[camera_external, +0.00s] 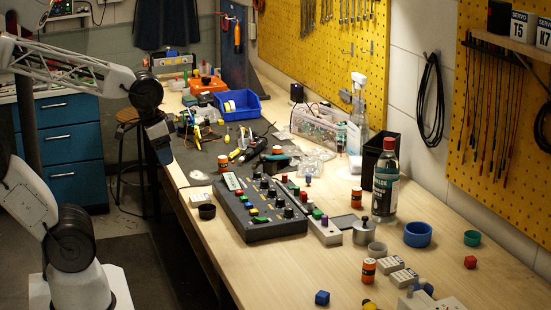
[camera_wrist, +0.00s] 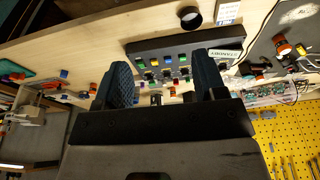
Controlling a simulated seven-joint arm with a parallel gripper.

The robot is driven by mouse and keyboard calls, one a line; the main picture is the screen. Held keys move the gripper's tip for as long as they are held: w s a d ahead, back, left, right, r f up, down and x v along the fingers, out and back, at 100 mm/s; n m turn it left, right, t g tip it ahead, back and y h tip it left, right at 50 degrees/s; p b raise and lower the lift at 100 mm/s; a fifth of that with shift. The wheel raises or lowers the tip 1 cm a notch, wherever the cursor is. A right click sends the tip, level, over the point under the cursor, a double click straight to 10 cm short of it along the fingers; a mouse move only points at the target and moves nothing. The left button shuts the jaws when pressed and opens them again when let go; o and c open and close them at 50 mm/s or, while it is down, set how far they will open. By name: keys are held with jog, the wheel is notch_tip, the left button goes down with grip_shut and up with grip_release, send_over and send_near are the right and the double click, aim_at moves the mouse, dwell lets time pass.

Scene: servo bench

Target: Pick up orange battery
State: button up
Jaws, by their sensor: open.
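Several small orange cylinders with dark bands, which look like batteries, stand on the bench. An orange cylinder (camera_wrist: 282,45) also shows at the right of the wrist view. My gripper (camera_external: 163,158) is at the bench's left edge, apart from all of them. In the wrist view my gripper (camera_wrist: 164,76) has its two dark fingers spread, with nothing held between them.
A black control box (camera_external: 262,225) with coloured buttons sits mid-bench. Bare wood lies in front of the control box.

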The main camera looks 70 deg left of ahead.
jog(key=w+d+r+m, duration=0.2)
jog(key=w+d+m, duration=0.4)
jog(key=w, duration=0.8)
jog(key=m+g, duration=0.3)
jog(key=m, duration=0.9)
send_over(369, 261)
jog(key=f, duration=1.3)
jog(key=shift+s+a+f, duration=0.15)
jog(key=shift+a+f, duration=0.2)
jog(key=shift+f, duration=0.05)
jog(key=shift+d+f, duration=0.3)
jog(key=shift+d, duration=0.15)
jog(key=shift+f, duration=1.25)
